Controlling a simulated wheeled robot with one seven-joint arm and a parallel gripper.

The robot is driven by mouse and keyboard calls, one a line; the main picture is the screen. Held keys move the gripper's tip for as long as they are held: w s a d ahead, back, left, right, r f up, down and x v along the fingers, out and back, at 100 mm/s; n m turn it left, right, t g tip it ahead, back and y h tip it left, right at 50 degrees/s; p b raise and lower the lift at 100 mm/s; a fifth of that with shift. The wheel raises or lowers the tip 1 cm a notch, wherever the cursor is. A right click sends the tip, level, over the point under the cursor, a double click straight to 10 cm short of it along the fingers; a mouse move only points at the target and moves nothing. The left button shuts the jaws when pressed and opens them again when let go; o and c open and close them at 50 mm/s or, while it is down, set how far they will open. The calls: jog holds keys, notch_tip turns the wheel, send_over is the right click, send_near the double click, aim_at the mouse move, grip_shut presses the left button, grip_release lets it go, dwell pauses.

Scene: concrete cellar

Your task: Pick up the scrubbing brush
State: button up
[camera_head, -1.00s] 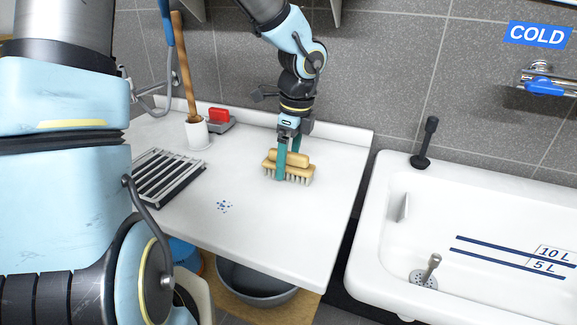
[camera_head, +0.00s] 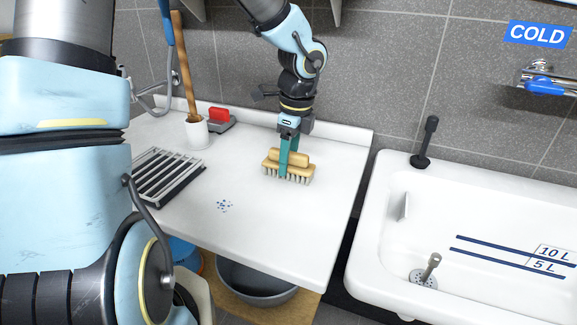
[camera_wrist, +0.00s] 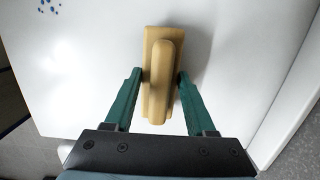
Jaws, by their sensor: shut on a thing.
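The scrubbing brush (camera_head: 272,167) has a tan block with a raised grip and pale bristles underneath. It is on the white counter, bristles down; I cannot tell whether the bristles still touch the surface. My gripper (camera_head: 289,158) comes down on it from above, with its green fingers on either side of the raised grip. In the wrist view the brush (camera_wrist: 161,80) lies lengthwise between the fingertips of my gripper (camera_wrist: 161,78), which are shut on the grip. Part of the brush is behind the near finger in the head view.
The white counter (camera_head: 270,225) holds a slatted metal rack (camera_head: 166,176), a white cup with a wooden handle (camera_head: 195,132) and a red-topped item (camera_head: 219,115). A white sink (camera_head: 385,235) with a black upright piece (camera_head: 426,140) is at the right. A grey basin (camera_head: 255,290) sits below.

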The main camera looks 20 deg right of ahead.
grip_shut()
notch_tip(320, 180, up, 10)
jog(key=o, duration=0.8)
grip_release()
jog(key=c, duration=0.6)
jog(key=shift+c, duration=0.2)
